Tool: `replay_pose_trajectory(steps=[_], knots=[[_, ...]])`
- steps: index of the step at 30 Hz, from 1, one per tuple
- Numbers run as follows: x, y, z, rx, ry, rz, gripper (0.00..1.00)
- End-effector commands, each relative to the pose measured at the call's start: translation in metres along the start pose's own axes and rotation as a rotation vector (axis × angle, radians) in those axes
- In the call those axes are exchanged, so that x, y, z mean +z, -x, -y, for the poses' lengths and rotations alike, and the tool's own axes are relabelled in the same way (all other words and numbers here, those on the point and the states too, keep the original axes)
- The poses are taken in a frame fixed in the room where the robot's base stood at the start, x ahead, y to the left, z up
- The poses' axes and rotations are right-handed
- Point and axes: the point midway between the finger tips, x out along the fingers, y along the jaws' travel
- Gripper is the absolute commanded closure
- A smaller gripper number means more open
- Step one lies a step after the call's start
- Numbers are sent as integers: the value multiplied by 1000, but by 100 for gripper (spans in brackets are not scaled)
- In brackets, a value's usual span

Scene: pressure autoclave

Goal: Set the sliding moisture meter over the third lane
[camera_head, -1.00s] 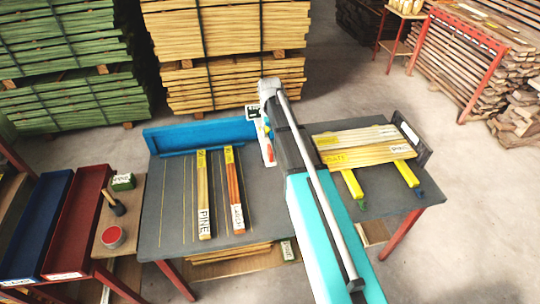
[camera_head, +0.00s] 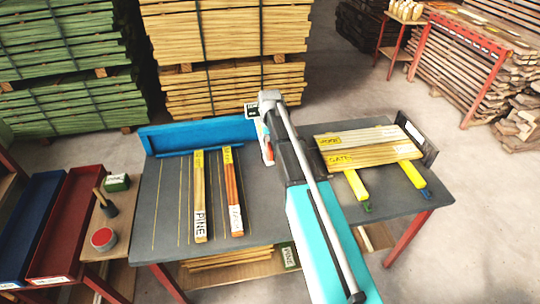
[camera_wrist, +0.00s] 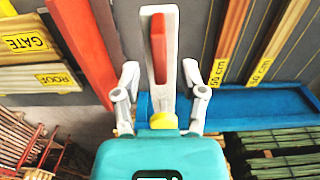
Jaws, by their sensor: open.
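A white upright piece with a red handle and a yellow knob, which looks like the moisture meter (camera_wrist: 172,95), shows in the wrist view. In the head view it (camera_head: 265,140) stands at the right end of the blue fence (camera_head: 200,133), partly hidden by my arm. My gripper (camera_wrist: 160,85) is open, with one finger on each side of the white piece; I cannot tell whether they touch it. Yellow lane lines (camera_head: 157,205) run along the grey table (camera_head: 170,225). A board marked PINE (camera_head: 200,195) and an orange board (camera_head: 233,190) lie among them.
Boards marked GATE and ROOF (camera_head: 368,148) lie on yellow supports (camera_head: 356,185) at the table's right. Red (camera_head: 70,220) and blue trays (camera_head: 30,225) and a red tin (camera_head: 103,238) stand at left. Lumber stacks (camera_head: 230,60) rise behind.

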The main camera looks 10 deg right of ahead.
Motion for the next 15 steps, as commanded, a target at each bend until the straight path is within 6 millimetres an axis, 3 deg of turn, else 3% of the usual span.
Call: replay_pose_trajectory(steps=[15], knots=[[0, -40, 0, 0, 0, 0, 46]])
